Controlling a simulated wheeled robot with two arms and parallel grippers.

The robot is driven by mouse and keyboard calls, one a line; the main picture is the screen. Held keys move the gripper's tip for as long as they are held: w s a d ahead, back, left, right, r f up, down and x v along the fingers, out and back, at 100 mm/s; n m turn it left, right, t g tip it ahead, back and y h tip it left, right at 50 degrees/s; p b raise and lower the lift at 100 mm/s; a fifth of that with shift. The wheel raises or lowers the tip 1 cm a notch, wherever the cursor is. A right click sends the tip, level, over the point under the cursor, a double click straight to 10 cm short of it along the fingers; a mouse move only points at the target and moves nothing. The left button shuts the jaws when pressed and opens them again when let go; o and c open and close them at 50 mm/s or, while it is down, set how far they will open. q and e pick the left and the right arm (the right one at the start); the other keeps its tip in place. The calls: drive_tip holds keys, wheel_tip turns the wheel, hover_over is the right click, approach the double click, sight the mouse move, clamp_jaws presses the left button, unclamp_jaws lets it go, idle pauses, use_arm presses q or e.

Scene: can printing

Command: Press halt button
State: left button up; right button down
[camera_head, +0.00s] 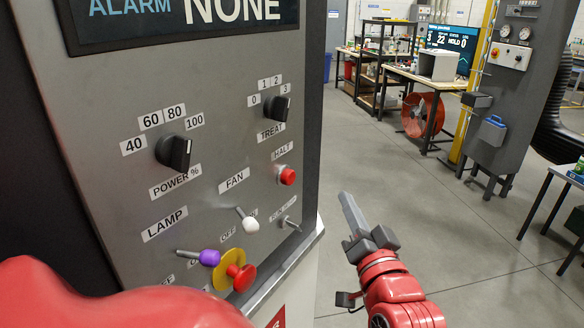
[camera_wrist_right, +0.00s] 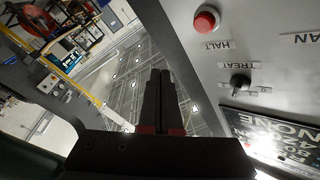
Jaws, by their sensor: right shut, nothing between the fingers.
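The red halt button (camera_head: 287,176) sits under the HALT label on the right side of the grey control panel (camera_head: 110,100) in the head view. It also shows at the top of the right wrist view (camera_wrist_right: 207,19), where the panel appears turned over. My right gripper (camera_head: 343,196) is shut and empty, to the right of the panel and apart from the button. Its closed fingers also show in the right wrist view (camera_wrist_right: 160,75). A red arm part covers the lower left of the head view; my left gripper is not in view.
Near the button are the TREAT knob (camera_head: 277,107), the white FAN lever (camera_head: 247,220), a small silver lever (camera_head: 290,222), the purple-tipped LAMP lever (camera_head: 209,257) and a red mushroom button on a yellow plate (camera_head: 228,262). Open floor (camera_head: 470,230) lies right of the panel.

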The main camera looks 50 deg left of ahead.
sight(287, 177)
drive_tip(key=s+a+p, duration=0.2)
drive_tip(key=a+p, duration=0.1)
drive_tip(key=a, duration=0.5)
drive_tip(key=shift+s+a, duration=0.2)
drive_tip(key=shift+s, duration=0.15)
drive_tip(key=shift+a, duration=0.1)
idle(1.8)
drive_tip(key=shift+s+a, duration=0.1)
drive_tip(key=shift+a, duration=0.2)
